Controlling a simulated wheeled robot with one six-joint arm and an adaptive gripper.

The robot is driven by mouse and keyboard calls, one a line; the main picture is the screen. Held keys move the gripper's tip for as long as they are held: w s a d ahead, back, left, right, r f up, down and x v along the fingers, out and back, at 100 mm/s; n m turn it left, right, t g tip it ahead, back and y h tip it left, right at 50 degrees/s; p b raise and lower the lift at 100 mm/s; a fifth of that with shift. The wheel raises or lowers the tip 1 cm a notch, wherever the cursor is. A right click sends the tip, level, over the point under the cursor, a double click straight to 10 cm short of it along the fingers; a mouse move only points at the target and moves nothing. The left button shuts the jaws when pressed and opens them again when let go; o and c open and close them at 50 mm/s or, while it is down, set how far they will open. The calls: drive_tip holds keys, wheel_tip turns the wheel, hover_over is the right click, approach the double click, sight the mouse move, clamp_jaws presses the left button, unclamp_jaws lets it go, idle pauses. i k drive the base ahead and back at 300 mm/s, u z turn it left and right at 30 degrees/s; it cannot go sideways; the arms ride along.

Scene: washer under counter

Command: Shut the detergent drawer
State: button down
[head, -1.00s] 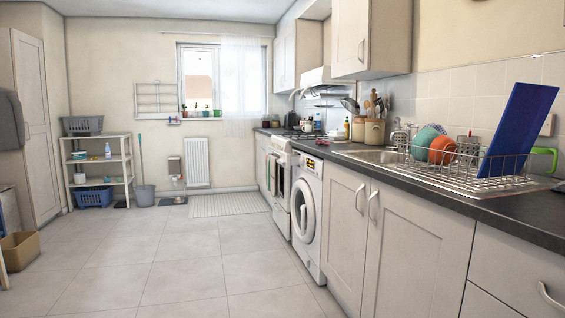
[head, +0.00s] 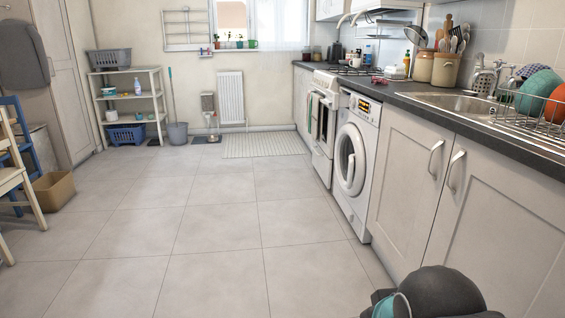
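The white washing machine (head: 376,209) stands under the dark counter at right of centre, between the cooker and the cream cupboards. Its round door (head: 350,160) looks closed. The detergent drawer (head: 346,99) is at the top left of the washer's front, beside the lit control panel (head: 367,106). It is small and seen at a slant, so I cannot tell how far it stands out. Part of my dark arm shows at the bottom right, in front of the cupboards and well short of the washer. My gripper's fingers are not in view.
The tiled floor (head: 210,235) before the washer is clear. Cream cupboard doors (head: 410,160) with handles flank the washer on the right. The white cooker (head: 324,125) stands beyond it. A chair (head: 18,175) and a cardboard box (head: 54,190) are at the left.

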sight(334, 100)
drive_tip(key=z, duration=0.05)
drive_tip(key=i, duration=3.65)
drive_tip(key=u, duration=0.15)
